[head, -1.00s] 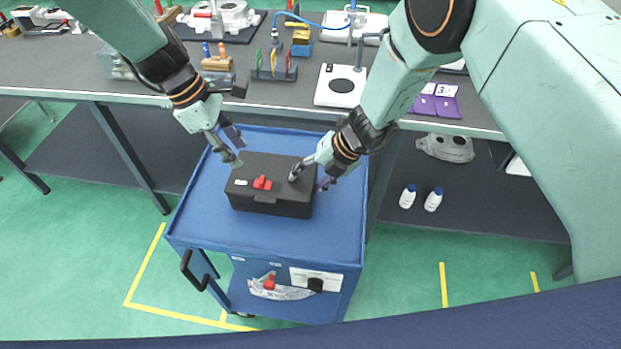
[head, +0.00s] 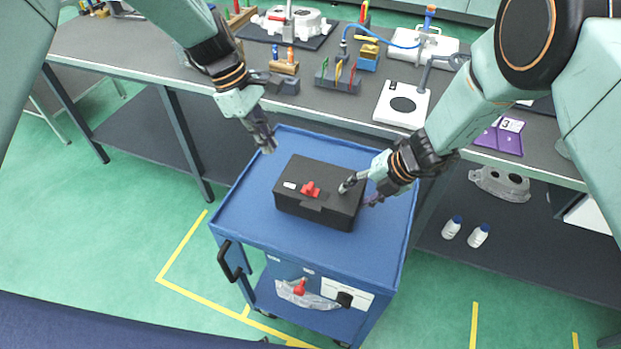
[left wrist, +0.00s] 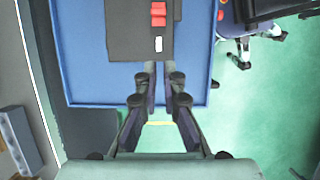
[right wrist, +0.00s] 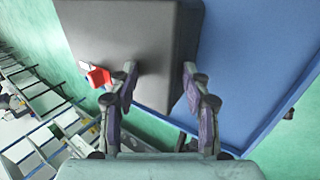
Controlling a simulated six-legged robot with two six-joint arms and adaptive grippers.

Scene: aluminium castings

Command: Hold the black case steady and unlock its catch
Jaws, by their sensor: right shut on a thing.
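The black case (head: 325,178) lies closed on the blue cart. Its red catch (head: 310,189) is on the lid near the front edge. My right gripper (head: 358,192) is shut on the case's right side; in the right wrist view one finger lies over the lid and the other is beyond the edge. The catch (right wrist: 97,76) shows left of those fingers. My left gripper (head: 267,148) is empty above the cart, behind and left of the case, its fingers drawn together. In the left wrist view its fingertips (left wrist: 158,68) point towards the case and the catch (left wrist: 158,13).
The blue cart top (head: 250,205) has free room around the case. The grey workbench (head: 340,112) behind it carries fixtures, tools and a white plate (head: 402,104). Two white bottles (head: 465,231) stand on its lower shelf.

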